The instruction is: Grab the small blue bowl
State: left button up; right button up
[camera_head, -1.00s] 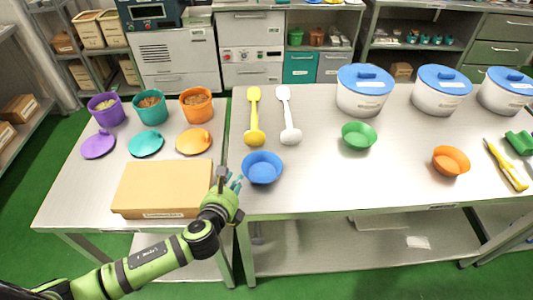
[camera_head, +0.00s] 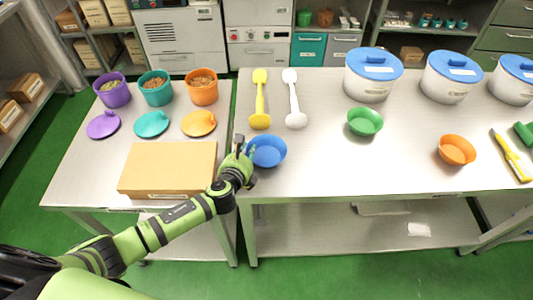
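The small blue bowl (camera_head: 268,152) stands upright on the metal table, near its front left corner. My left gripper (camera_head: 244,148) is at the bowl's left rim. It overlaps the rim in the picture, and I cannot tell whether it touches it. The fingers are small and partly hidden by the wrist, so I cannot see whether they are open or shut. My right gripper is not in view.
A yellow utensil (camera_head: 260,100) and a white utensil (camera_head: 294,100) lie behind the bowl. A green bowl (camera_head: 365,121) and an orange bowl (camera_head: 457,150) stand to the right. A cardboard box (camera_head: 168,168) lies left of my gripper. The table between the blue and green bowls is clear.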

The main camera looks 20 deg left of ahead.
pick_arm(q)
grip_shut()
